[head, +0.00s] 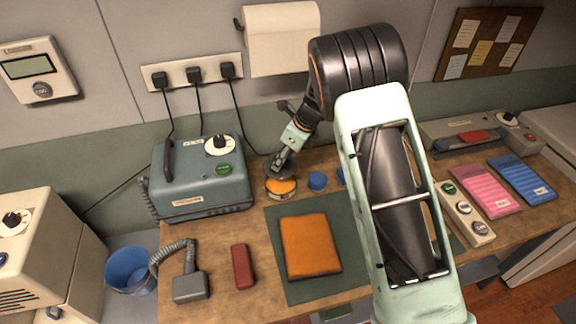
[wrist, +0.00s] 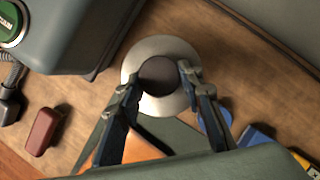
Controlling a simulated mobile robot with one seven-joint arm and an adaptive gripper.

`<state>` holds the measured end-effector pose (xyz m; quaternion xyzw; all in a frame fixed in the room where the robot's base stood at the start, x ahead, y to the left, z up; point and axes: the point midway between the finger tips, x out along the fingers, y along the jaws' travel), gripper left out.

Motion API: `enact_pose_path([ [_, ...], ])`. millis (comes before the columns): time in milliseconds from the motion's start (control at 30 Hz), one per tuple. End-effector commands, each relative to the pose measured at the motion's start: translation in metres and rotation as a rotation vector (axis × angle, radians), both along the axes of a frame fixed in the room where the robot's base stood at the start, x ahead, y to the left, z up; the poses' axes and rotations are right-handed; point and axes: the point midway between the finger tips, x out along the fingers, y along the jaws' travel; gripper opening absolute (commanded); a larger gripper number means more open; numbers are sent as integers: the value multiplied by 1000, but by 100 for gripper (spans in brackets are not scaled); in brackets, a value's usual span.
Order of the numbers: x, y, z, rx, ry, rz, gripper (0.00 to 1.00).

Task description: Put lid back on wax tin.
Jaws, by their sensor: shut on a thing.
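The wax tin (head: 281,188) is round with an orange face and stands on the wooden workbench, just behind the green mat. My gripper (head: 279,168) points down right over the tin's far part. In the wrist view, the gripper (wrist: 161,80) is shut on the dark round knob (wrist: 158,72) of a cream disc-shaped lid (wrist: 150,47). The lid lies between and beyond the fingertips and hides the tin in that view. In the head view the lid is hard to make out, and I cannot tell whether it touches the tin.
A blue-grey machine (head: 202,180) stands close on the left. An orange leather piece (head: 310,246) lies on the green mat (head: 350,260). A red block (head: 243,267) and a grey corded handpiece (head: 189,287) lie in front.

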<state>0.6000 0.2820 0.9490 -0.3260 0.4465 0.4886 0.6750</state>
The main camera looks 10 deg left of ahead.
Motion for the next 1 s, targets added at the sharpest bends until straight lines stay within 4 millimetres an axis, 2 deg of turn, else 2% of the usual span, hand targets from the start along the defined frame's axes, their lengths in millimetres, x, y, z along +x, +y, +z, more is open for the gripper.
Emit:
enact_pose_path([
  [267, 0, 1, -13, -1, 0, 0, 0],
  [733, 1, 0, -56, 0, 0, -1, 0],
  [1000, 1, 1, -64, 1, -1, -1, 0],
])
